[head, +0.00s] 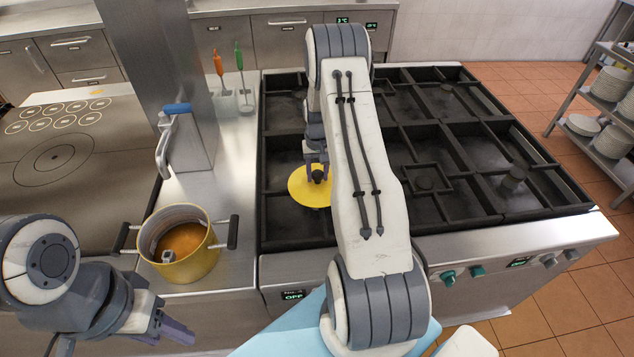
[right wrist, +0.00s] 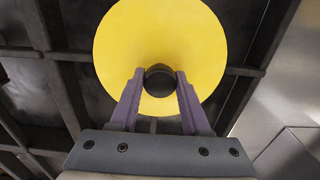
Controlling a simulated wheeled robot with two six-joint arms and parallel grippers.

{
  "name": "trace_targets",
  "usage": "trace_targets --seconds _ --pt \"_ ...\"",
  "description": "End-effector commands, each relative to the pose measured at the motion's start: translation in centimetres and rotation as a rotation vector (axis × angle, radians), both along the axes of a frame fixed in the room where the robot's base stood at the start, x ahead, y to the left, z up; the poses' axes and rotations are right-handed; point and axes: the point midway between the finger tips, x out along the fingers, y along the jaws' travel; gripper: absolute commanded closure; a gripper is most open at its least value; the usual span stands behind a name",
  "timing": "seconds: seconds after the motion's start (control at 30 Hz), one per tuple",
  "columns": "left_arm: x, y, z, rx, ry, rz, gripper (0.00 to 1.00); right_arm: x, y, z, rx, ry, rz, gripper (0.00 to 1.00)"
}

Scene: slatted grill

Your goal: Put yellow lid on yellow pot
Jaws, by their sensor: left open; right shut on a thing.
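The yellow lid (head: 309,190) is a flat yellow disc with a dark knob, over the left part of the black grate. My right gripper (head: 317,172) is shut on the lid's knob; in the right wrist view its purple fingers (right wrist: 157,88) hold the knob from both sides of the yellow lid (right wrist: 125,45). I cannot tell whether the lid touches the grate. The yellow pot (head: 190,268) stands open on the steel counter to the left, with dark side handles and a whitish thing inside. My left gripper (head: 172,334) is open and empty, in front of the pot.
The black grate (head: 425,178) of the range lies right of the counter. A steel column with a blue-topped handle (head: 176,110) rises behind the pot. Orange and green utensils (head: 240,62) stand further back. A flat hob (head: 60,160) lies at the left.

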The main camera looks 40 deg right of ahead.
Motion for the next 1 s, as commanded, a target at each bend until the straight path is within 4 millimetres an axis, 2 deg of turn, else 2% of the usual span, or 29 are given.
trace_targets --seconds 0.1,0.53,1.0 --pt "0.0 0.0 0.8 0.000 0.000 0.000 0.50 0.0 0.0 1.2 -0.001 -0.002 0.000 1.00" --pt "0.0 0.0 2.7 0.000 0.000 0.000 0.50 0.0 0.0 4.2 -0.001 -0.002 0.000 1.00" --pt "0.0 0.0 2.7 0.000 0.000 0.000 0.50 0.0 -0.1 4.3 -0.001 -0.001 -0.001 1.00"
